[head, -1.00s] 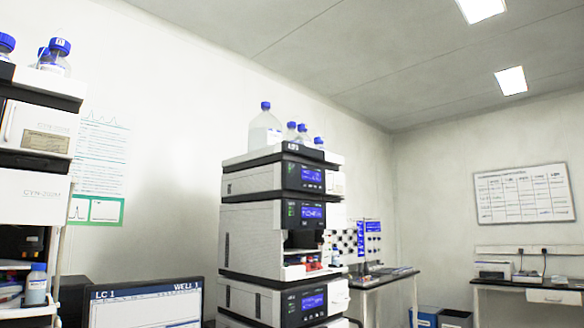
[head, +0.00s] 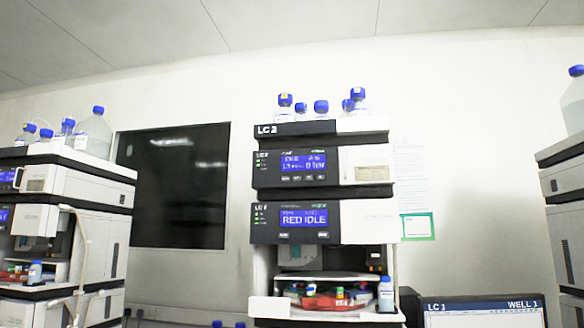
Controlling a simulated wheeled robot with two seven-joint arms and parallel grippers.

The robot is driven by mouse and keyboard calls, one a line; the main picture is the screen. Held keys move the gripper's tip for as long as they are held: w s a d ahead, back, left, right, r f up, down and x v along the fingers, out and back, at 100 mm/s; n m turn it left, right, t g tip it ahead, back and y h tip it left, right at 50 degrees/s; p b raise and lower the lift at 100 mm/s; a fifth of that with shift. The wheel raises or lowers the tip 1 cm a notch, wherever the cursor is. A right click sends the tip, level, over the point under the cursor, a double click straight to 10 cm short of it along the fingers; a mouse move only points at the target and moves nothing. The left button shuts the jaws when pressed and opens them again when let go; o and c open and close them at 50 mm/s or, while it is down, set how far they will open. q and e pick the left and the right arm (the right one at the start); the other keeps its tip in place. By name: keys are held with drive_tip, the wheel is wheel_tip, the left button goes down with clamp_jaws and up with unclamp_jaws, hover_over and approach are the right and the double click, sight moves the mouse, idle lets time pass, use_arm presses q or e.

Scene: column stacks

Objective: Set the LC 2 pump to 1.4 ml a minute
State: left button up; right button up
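The LC 2 stack stands in the middle of the head view, with its LC 2 label (head: 267,130) on the dark top edge. Its upper module, which looks like the pump (head: 262,172), has a lit blue display (head: 303,162) with small blurred text I cannot read surely. A row of small buttons (head: 304,178) sits under that display. The module below (head: 267,222) has a blue display (head: 303,219) reading RED IDLE, with two buttons under it. Neither of my grippers is in view.
Blue-capped bottles (head: 321,108) stand on top of the stack. An open bay below holds a red tray (head: 330,301) and a small bottle (head: 385,294). Other stacks stand left (head: 85,215) and right (head: 565,230). A monitor (head: 483,313) marked LC 1 is lower right.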

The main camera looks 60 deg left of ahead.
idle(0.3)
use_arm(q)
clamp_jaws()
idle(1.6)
